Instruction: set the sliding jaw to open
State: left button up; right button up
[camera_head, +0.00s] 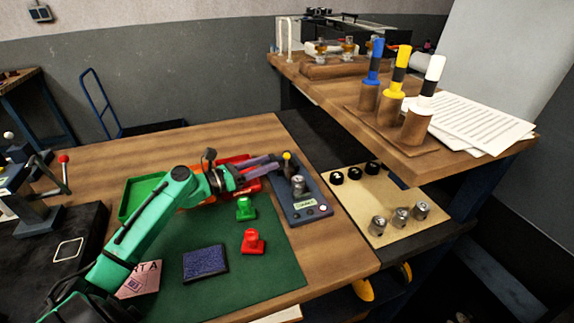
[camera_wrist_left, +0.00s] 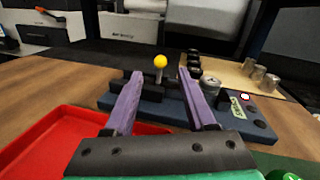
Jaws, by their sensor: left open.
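The clamp fixture has a dark blue-grey base (camera_head: 307,210) on the wooden table, right of the green mat; the base also shows in the left wrist view (camera_wrist_left: 175,108). A lever with a yellow ball knob (camera_head: 287,155) stands at its far end. In the left wrist view the knob (camera_wrist_left: 160,62) shows ahead between the fingers, above dark jaw blocks (camera_wrist_left: 152,92). A metal cylinder (camera_head: 298,186) sits on the base. My left gripper (camera_head: 275,160) is open, its purple fingers pointing toward the lever. I cannot tell if they touch it. The jaw's exact position is partly hidden.
Red tray (camera_wrist_left: 60,135) and green tray (camera_head: 133,197) lie under and beside my left arm. Green (camera_head: 245,208) and red (camera_head: 253,241) stamps and a dark blue pad (camera_head: 205,262) rest on the mat. A raised wooden shelf (camera_head: 340,85) stands behind right.

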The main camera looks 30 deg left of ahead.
aim_at(287, 156)
pick_arm(q)
jog(key=shift+w+d+f, duration=0.1)
jog(key=shift+w, duration=0.15)
jog(key=p+x, duration=0.1)
jog(key=x, duration=0.5)
jog(key=shift+w+d, duration=0.25)
jog(key=shift+w, duration=0.05)
jog(key=shift+w+d, duration=0.1)
jog(key=shift+w, duration=0.05)
jog(key=c, duration=0.4)
grip_shut()
dwell(0.3)
